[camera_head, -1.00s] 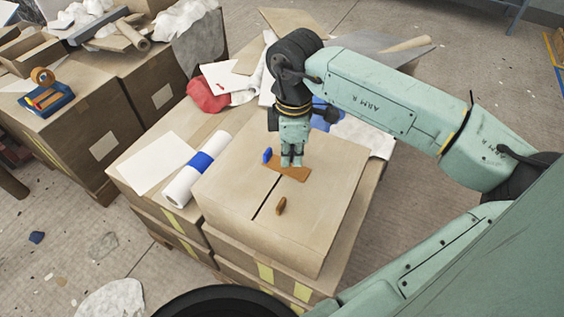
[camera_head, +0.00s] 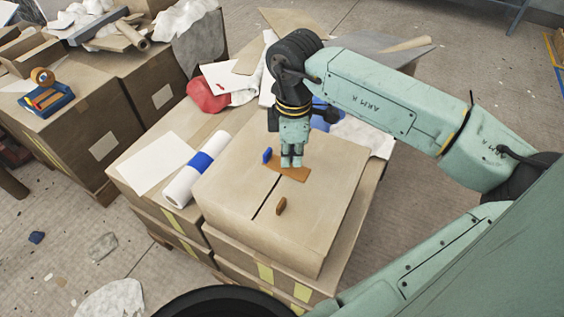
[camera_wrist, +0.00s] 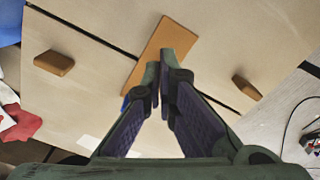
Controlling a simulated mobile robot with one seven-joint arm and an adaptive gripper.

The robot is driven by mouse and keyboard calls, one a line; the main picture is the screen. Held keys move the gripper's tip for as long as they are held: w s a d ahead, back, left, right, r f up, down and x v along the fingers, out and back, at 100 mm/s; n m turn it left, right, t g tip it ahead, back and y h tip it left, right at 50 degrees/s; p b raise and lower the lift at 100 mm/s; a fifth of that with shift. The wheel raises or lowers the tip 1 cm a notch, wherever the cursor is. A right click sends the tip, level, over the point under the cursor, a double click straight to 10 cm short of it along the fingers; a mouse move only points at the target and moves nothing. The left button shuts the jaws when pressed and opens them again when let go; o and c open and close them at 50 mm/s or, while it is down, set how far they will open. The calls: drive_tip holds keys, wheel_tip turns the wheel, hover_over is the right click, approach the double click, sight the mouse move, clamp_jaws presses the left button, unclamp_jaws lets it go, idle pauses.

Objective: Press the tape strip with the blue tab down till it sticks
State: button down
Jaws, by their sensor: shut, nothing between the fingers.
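The brown tape strip (camera_head: 294,175) lies across the dark seam on top of the cardboard box (camera_head: 225,190). Its blue tab (camera_head: 267,155) stands up at the strip's left end. My gripper (camera_head: 291,166) is shut and empty, pointing down at the strip. In the wrist view the strip (camera_wrist: 170,38) runs slantwise beyond my closed fingertips (camera_wrist: 164,56), and they cover part of it. The tab is mostly hidden there behind a finger, with only a little blue showing (camera_wrist: 125,103). I cannot tell whether the fingertips touch the strip or hover just above it.
A small brown block (camera_head: 281,206) sits on the box top near the seam. The wrist view shows two such blocks, left (camera_wrist: 54,63) and right (camera_wrist: 246,87). A white roll with a blue band (camera_head: 194,172) lies left of the box. The box's front top is otherwise clear.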

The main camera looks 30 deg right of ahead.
drive_tip(key=shift+f+b, duration=1.05)
drive_tip(key=shift+b, duration=0.1)
idle(0.3)
drive_tip(key=shift+r, duration=0.15)
idle(0.3)
drive_tip(key=shift+r+p, duration=1.4)
drive_tip(key=shift+r, duration=2.05)
